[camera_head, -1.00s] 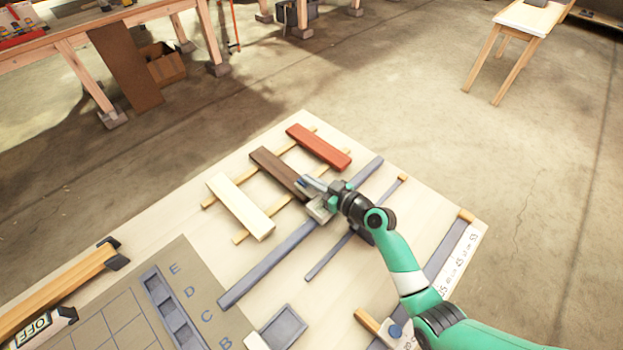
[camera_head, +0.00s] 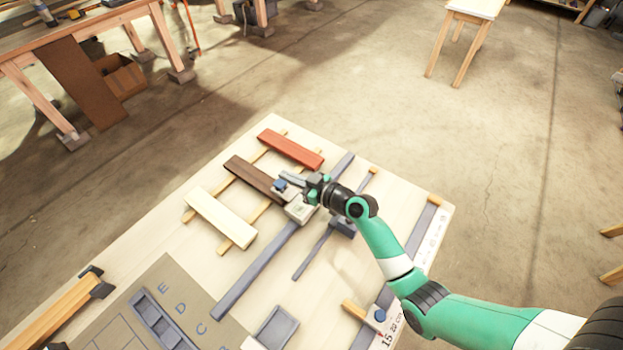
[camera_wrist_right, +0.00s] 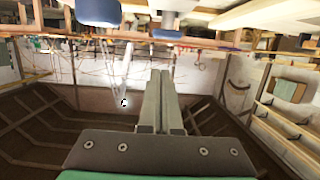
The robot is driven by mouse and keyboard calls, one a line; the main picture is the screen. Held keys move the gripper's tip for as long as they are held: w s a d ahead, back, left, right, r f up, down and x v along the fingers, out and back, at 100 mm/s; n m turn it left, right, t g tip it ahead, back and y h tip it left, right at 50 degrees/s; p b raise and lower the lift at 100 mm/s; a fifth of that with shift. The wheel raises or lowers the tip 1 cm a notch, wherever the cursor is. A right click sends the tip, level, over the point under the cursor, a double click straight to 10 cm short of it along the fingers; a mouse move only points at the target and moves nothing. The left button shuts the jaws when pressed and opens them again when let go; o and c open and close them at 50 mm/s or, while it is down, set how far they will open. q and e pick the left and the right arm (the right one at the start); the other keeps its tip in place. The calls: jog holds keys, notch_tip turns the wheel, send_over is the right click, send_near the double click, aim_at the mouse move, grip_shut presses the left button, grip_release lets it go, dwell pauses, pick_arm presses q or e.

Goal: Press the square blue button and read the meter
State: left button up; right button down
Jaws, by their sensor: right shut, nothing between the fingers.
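A blue button (camera_head: 280,184) sits on a pale grey block (camera_head: 300,210) at the end of the dark brown lath (camera_head: 252,176). My right gripper (camera_head: 292,177) is just beside the button on its far side; I cannot tell whether they touch. Its fingers are together and empty, and they also show in the right wrist view (camera_wrist_right: 160,85). A blue shape (camera_wrist_right: 168,20) shows above the fingers there. No meter reading is legible. My left gripper is out of view.
A cream lath (camera_head: 220,217) and a red lath (camera_head: 290,149) lie across two thin strips. A long grey rail (camera_head: 255,270) crosses the board (camera_head: 130,243). A grey tray (camera_head: 277,328) lies near the front. Floor is open beyond the board.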

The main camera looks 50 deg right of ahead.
jog(key=p+v, duration=0.1)
jog(key=v, duration=0.8)
jog(key=shift+f, duration=0.2)
